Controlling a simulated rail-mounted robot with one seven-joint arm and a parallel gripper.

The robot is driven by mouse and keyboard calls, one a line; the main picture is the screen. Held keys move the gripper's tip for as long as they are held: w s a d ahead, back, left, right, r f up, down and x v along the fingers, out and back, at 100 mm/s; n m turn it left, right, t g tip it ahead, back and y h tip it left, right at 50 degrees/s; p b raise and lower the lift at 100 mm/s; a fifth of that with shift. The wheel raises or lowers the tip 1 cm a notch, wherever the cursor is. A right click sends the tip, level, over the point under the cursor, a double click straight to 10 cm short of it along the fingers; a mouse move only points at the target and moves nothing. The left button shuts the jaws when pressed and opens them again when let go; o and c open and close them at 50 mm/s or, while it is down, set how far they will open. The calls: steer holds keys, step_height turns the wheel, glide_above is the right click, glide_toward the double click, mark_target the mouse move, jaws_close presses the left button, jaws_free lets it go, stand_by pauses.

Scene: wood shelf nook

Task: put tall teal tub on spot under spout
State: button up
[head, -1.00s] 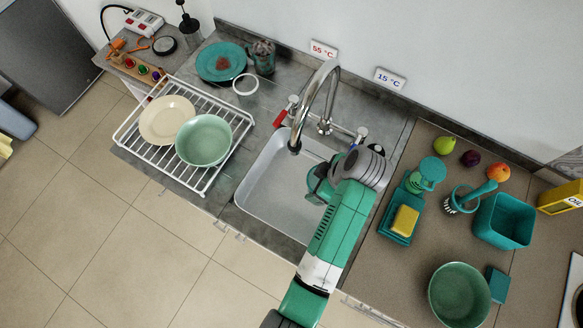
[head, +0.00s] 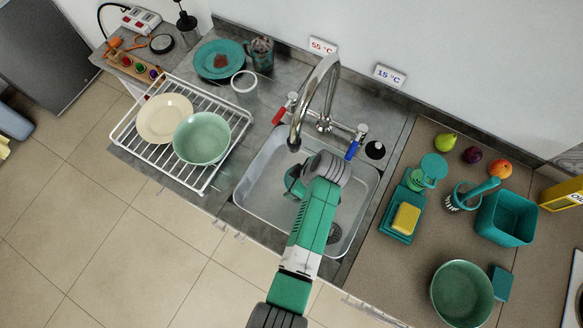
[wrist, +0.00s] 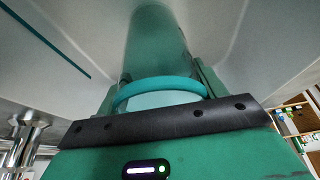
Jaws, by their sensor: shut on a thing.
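My gripper (wrist: 156,92) is shut on a teal tub, whose curved rim (wrist: 160,85) shows between the fingers in the wrist view. In the head view my gripper (head: 294,183) is down over the sink basin (head: 262,200), a little below the spout (head: 294,143) in the picture. Only a small teal part shows at its left side there; my wrist hides the rest. I cannot tell whether the tub touches the basin floor. The spot under the spout is not clearly visible.
The tap's red handle (head: 280,114) and blue handle (head: 353,149) flank the spout. A drain (head: 335,232) lies at the basin's lower right. A dish rack (head: 206,180) stands left. A sponge (head: 405,218), a teal container (head: 507,218) and a green bowl (head: 462,293) are right.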

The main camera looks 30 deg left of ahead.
steer(key=shift+a, duration=1.15)
steer(key=shift+w+d+f, duration=0.1)
steer(key=shift+f, duration=0.5)
steer(key=shift+d, duration=0.2)
steer(key=shift+f, duration=0.25)
steer(key=o, duration=1)
steer(key=shift+r, duration=0.1)
steer(key=shift+c, duration=0.2)
steer(key=p+v, duration=0.1)
steer(key=v, duration=1.1)
steer(key=shift+p, duration=0.35)
steer(key=shift+r, duration=0.2)
